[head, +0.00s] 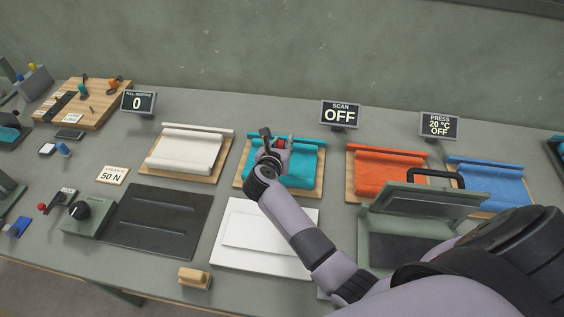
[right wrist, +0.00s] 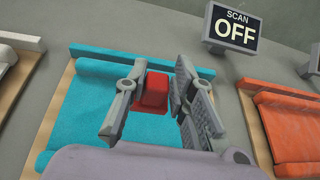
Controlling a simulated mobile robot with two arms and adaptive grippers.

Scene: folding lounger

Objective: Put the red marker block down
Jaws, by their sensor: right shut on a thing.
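The red marker block (right wrist: 154,93) is a small red block between the fingers of my right gripper (right wrist: 154,95). In the head view the red block (head: 281,143) shows at the tip of my right gripper (head: 275,142), over the teal fabric roll (head: 302,171) on its wooden board. The right gripper is shut on the block. The right wrist view shows teal cloth (right wrist: 95,90) around and behind the block; I cannot tell whether the block touches it. My left gripper is not in view.
White (head: 186,150), orange (head: 383,172) and blue (head: 488,182) rolls lie on boards to either side. The SCAN OFF sign (head: 340,115) stands behind the teal roll. A press (head: 425,205) with a raised lid stands at right. A white panel (head: 235,258) lies in front.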

